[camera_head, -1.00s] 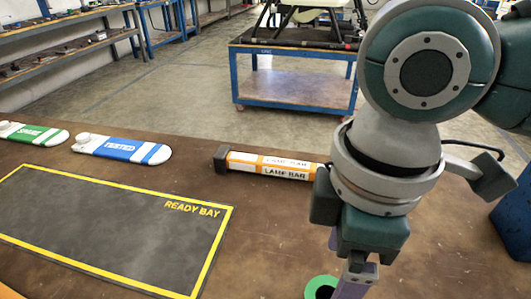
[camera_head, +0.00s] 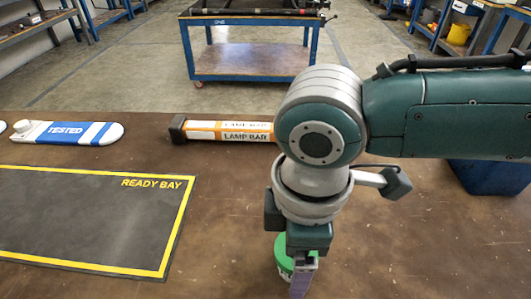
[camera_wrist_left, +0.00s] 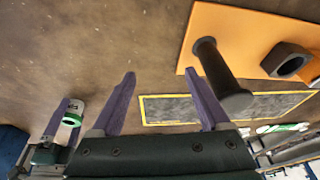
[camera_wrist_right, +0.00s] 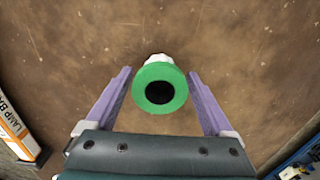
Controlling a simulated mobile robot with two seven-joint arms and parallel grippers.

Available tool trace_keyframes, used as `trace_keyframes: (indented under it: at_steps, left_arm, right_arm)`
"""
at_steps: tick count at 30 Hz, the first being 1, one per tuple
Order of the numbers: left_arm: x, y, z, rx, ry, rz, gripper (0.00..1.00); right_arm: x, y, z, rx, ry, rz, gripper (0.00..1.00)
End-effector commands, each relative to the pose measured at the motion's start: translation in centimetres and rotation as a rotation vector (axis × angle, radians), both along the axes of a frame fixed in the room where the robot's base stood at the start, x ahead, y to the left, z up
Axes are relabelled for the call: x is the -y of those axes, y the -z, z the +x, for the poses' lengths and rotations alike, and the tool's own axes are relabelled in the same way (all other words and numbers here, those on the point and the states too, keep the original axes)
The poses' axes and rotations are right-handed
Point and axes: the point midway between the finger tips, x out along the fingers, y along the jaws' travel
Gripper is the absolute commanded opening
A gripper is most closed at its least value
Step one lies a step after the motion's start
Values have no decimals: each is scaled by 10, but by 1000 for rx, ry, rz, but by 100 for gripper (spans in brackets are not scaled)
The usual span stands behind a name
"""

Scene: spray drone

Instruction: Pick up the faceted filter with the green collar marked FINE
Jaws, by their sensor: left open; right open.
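The filter with the green collar (camera_wrist_right: 179,100) stands on the table, seen from above in the right wrist view as a green ring around a dark hole, with a pale body beyond it. My right gripper (camera_wrist_right: 160,73) is open, with one finger on each side of the filter. In the head view the green collar (camera_head: 282,254) is partly hidden behind my right gripper (camera_head: 301,279). The filter also shows small in the left wrist view (camera_wrist_left: 72,119). No FINE marking is readable. My left gripper (camera_wrist_left: 159,73) is open and empty, and out of the head view.
An orange board (camera_wrist_left: 232,35) with a black peg (camera_wrist_left: 216,68) and a dark hexagonal piece (camera_wrist_left: 288,58) lies near my left gripper. A lamp bar (camera_head: 222,130), a blue TESTED tag (camera_head: 68,132) and the READY BAY mat (camera_head: 90,220) are on the table. Bare table surrounds the filter.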

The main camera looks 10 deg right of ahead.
Motion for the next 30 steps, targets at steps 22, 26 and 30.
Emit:
trace_keyframes:
  at_steps: [22,26,30]
  left_arm:
    - [-3,-1,1,3,5,10,79]
    - [-3,-1,1,3,5,10,79]
    - [-2,-2,1,4,3,7,79]
  right_arm:
    - [0,-1,0,0,0,0,14]
    - [0,-1,0,0,0,0,14]
    - [0,-4,0,0,0,1,14]
